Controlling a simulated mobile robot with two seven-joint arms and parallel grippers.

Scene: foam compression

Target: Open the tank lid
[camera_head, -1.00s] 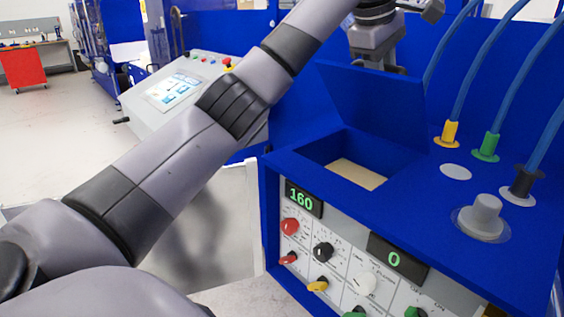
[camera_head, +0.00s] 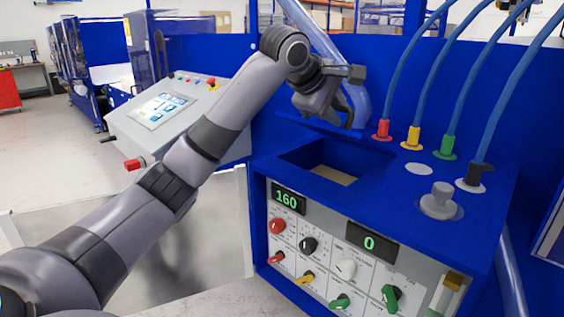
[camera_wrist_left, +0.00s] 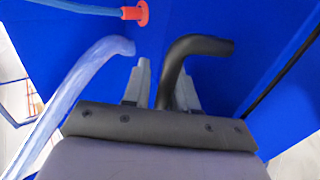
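The blue tank lid (camera_head: 318,126) is swung far back, behind the tank opening (camera_head: 333,174). The opening is uncovered, with a tan surface showing inside. My left gripper (camera_head: 342,108) is at the lid's dark handle, behind the opening. In the left wrist view the black curved handle (camera_wrist_left: 190,48) passes between the two grey fingers (camera_wrist_left: 161,85). The fingers stand apart, with a gap between the left finger and the handle. The handle lies close to or against the right finger. My right gripper is not in view.
Blue hoses run to red (camera_head: 382,130), yellow (camera_head: 412,138), green and black fittings right of the opening. A grey knob (camera_head: 440,202) stands on the top. The front panel has displays and several knobs. A control console (camera_head: 170,108) stands behind my left arm.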

